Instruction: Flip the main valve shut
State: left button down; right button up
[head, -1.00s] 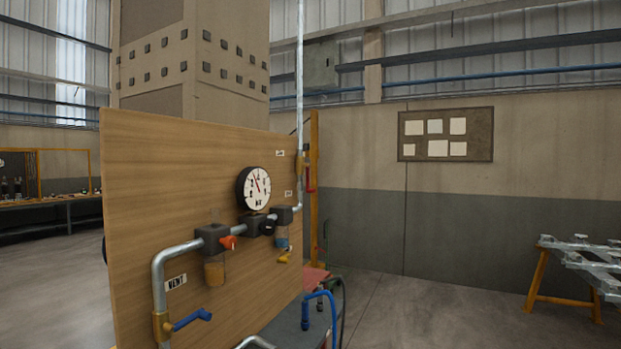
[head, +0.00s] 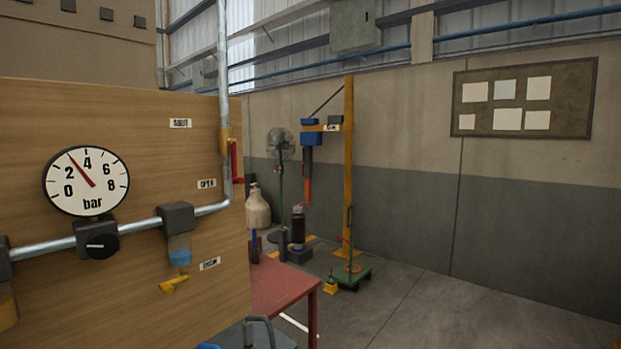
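A valve with a red handle (head: 236,160) sits on the vertical grey pipe (head: 223,60) at the right edge of the wooden board (head: 130,120). The handle hangs roughly along the pipe. A brass-coloured body (head: 224,140) shows beside it. An upper label (head: 180,123) seems to read SHUT, and a lower label (head: 207,184) reads OPEN. A round gauge (head: 86,181) marked bar has its needle between 2 and 4. Neither of my grippers is in view.
A black knob (head: 102,245) and a yellow drain tap (head: 174,285) stick out from the board. A red table (head: 285,288) stands beside it. Behind are a yellow post (head: 349,170), a gas cylinder (head: 257,208) and a green trolley (head: 350,275). The floor (head: 450,315) at right is clear.

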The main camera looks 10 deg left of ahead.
aim_at(232, 142)
jog(key=i+l, duration=0.2)
jog(key=l, duration=0.15)
jog(key=i+l, duration=0.25)
jog(key=i+l+u, duration=0.1)
jog(key=l, duration=0.35)
jog(key=i, duration=0.1)
